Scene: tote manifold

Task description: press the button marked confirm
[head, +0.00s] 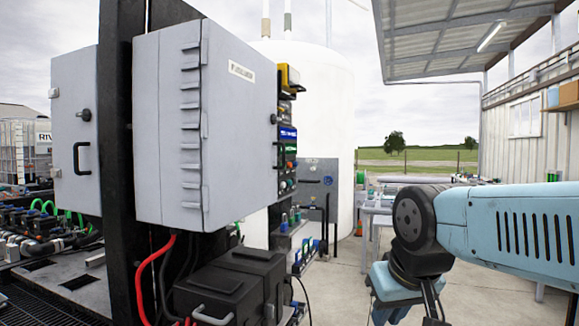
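A narrow control panel (287,155) shows edge-on beside the right side of a grey cabinet (180,125). It carries several small coloured buttons or knobs, with red, green and blue parts among them. They are seen at a steep angle and too small to read, so I cannot tell which is marked confirm. My arm's light blue links come in from the right and bend down near the bottom edge. The arm is well to the right of the panel, apart from it. My gripper is not in view.
A second grey cabinet (75,130) stands at the left. Black cases (232,285) and red and black cables sit below the near cabinet. A white tank (330,100) stands behind. Concrete floor (345,285) is clear between the cases and my arm. A work table (377,212) is farther back.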

